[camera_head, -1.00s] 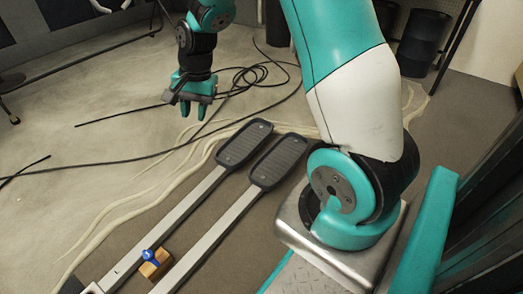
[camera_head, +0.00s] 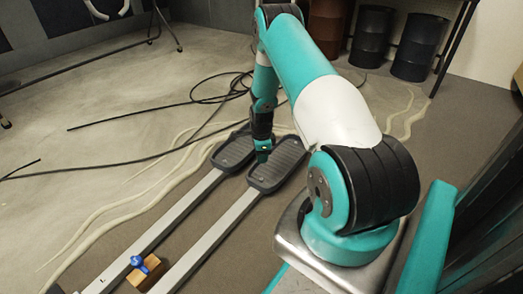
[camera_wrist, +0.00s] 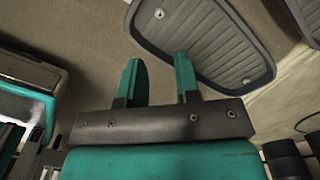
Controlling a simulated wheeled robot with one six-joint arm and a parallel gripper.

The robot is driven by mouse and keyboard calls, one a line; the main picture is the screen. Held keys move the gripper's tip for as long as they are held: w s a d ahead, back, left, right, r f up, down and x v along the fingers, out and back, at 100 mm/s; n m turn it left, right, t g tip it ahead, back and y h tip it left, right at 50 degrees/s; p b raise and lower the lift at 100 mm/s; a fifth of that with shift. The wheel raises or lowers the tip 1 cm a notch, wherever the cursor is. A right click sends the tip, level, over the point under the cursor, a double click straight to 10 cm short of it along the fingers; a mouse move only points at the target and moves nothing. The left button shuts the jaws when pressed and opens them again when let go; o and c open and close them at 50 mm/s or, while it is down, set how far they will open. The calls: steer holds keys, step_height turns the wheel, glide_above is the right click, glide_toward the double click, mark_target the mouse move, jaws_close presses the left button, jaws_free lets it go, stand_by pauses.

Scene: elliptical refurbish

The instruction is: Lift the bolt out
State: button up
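Two black ribbed foot pedals sit on long grey bars, a left pedal (camera_head: 235,150) and a right pedal (camera_head: 276,165). I cannot tell which bolt the task means. My gripper (camera_wrist: 158,72) is open and empty, its two teal fingers apart, with bare floor visible between them. The first bolt head lies beyond the fingertips, in line with the gap. In the head view my gripper (camera_head: 263,154) points down at the right pedal's left part; contact cannot be told.
A wooden block (camera_head: 146,278) with a blue knob-like piece (camera_head: 139,263) sits between the bars. Black cable (camera_head: 225,90) lies on the floor behind the pedals. Dark barrels (camera_head: 371,37) stand at the back. Open floor (camera_head: 80,160) is at left.

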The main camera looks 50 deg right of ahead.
mark_target(261, 179)
step_height(261, 179, down, 12)
steer(key=b, duration=0.5)
steer(key=shift+r+b, duration=0.15)
steer(key=shift+b, duration=0.25)
jaws_close()
